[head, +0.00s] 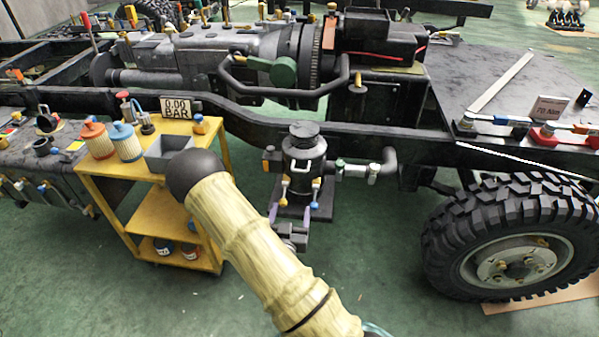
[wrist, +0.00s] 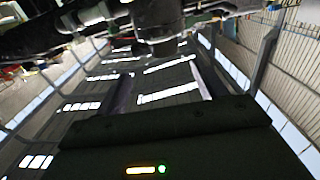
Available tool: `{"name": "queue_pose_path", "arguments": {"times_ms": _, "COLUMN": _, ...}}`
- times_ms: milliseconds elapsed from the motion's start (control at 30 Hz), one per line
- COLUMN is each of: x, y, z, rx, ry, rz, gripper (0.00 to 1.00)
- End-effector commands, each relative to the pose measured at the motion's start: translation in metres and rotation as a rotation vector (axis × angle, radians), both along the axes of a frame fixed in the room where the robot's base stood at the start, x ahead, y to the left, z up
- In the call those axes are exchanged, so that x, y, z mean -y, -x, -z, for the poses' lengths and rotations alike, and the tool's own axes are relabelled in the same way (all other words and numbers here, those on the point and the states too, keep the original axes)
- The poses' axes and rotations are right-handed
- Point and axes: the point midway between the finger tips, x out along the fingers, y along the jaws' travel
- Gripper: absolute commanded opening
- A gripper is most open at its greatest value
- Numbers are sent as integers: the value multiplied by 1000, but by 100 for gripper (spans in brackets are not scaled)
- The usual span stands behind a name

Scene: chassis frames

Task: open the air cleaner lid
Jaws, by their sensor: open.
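The air cleaner, as I take it, is the dark upright canister (head: 303,150) with a ribbed black top, mounted beside the chassis rail in the head view. Small yellow-ended clips hang on its sides. Which part is its lid I cannot tell for sure. My gripper (head: 290,212) is open and empty, with purple fingers pointing upward, low in front of the canister. In the wrist view my gripper (wrist: 160,72) shows two spread fingers with nothing between them. A dark round body (wrist: 158,25), probably the canister's underside, hangs beyond the fingertips.
A yellow cart (head: 150,210) with filters and a gauge stands to the left. A pipe (head: 370,168) runs from the canister's right side. A large tyre (head: 515,240) stands at the right. The chassis rail (head: 400,137) passes behind.

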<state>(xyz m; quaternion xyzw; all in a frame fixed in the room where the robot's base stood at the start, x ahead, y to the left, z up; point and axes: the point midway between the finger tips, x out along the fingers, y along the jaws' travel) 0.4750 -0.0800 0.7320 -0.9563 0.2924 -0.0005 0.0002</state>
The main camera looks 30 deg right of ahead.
Motion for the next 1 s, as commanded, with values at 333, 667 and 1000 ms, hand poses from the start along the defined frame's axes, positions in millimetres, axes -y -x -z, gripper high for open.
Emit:
{"name": "queue_pose_path", "arguments": {"times_ms": 333, "x": 9, "y": -14, "z": 5, "rx": 4, "ry": -3, "rz": 2, "gripper": 70}}
{"name": "queue_pose_path", "arguments": {"times_ms": 667, "x": 22, "y": -31, "z": 5, "rx": 4, "ry": -2, "rz": 3, "gripper": 70}}
{"name": "queue_pose_path", "arguments": {"times_ms": 1000, "x": 46, "y": -66, "z": 0, "rx": 2, "ry": 1, "rz": 3, "gripper": 70}}
